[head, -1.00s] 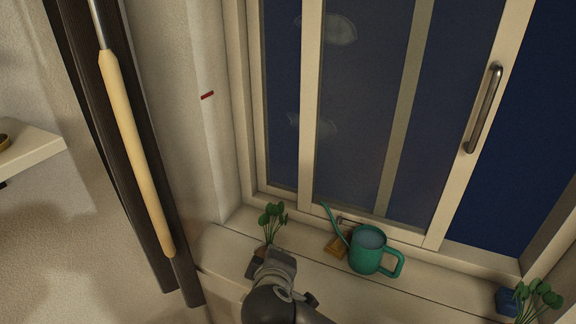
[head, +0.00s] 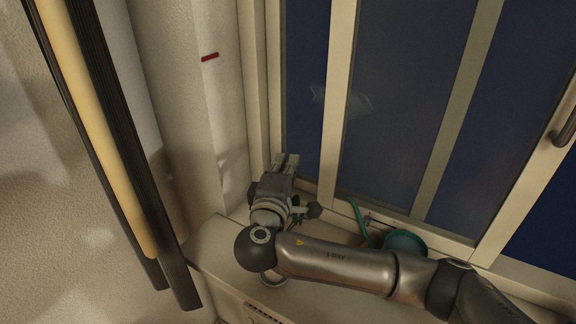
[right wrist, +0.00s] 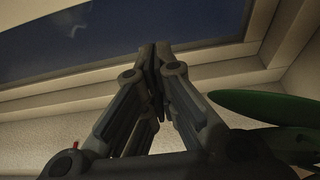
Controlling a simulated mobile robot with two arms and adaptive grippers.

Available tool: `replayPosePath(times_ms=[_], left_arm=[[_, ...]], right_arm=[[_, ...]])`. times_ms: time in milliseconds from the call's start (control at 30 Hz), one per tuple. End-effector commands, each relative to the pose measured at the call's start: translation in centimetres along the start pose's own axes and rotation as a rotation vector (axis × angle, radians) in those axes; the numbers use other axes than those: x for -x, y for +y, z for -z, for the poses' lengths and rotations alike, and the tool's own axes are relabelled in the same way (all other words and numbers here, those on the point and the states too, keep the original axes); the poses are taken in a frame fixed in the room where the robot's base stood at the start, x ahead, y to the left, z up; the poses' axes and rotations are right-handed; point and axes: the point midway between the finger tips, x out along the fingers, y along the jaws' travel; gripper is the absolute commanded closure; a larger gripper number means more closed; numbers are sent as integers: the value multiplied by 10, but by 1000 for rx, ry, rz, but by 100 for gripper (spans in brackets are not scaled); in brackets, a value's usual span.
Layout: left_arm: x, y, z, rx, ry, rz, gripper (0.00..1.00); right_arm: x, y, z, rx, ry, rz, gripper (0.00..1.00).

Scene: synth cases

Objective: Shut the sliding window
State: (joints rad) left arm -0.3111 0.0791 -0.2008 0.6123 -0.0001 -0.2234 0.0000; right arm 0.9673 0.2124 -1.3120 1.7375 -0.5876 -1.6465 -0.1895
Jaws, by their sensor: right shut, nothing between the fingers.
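The sliding window's pale-framed sash (head: 340,90) stands in the middle and right of the head view. Its metal bar handle (head: 565,125) is on the right stile, cut by the picture edge. Dark blue shows right of that stile. My right gripper (head: 286,160) is shut and empty, near the lower left corner of the window frame, left of the sash and far from the handle. In the right wrist view its fingertips (right wrist: 155,50) meet in front of the lower frame. I cannot tell whether they touch it. My left gripper is not in view.
A green watering can (head: 404,242) stands on the sill (head: 215,250), partly hidden behind my right arm. Plant leaves (head: 297,205) show beside the gripper, with a leaf (right wrist: 265,105) close in the wrist view. A pale wooden pole (head: 95,120) hangs at left.

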Motion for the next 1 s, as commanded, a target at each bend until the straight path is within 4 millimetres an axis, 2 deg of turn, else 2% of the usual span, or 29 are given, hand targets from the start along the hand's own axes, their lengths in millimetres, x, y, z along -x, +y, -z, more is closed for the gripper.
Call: replayPosePath(times_ms=[67,133,300,433,533,867,1000], left_arm=[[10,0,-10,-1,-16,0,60],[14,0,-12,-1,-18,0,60],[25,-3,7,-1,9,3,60],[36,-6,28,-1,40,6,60],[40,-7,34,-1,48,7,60],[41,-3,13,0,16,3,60],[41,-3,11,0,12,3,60]], right_arm=[[-19,5,-2,4,-7,-2,100],[-34,5,-2,3,-7,-1,100],[-60,4,-5,1,-3,0,100],[-52,4,-24,1,-2,2,100],[-48,2,-33,0,-2,1,100],[-45,-1,-39,-1,-2,2,100],[-45,-1,-39,-2,-2,2,100]])
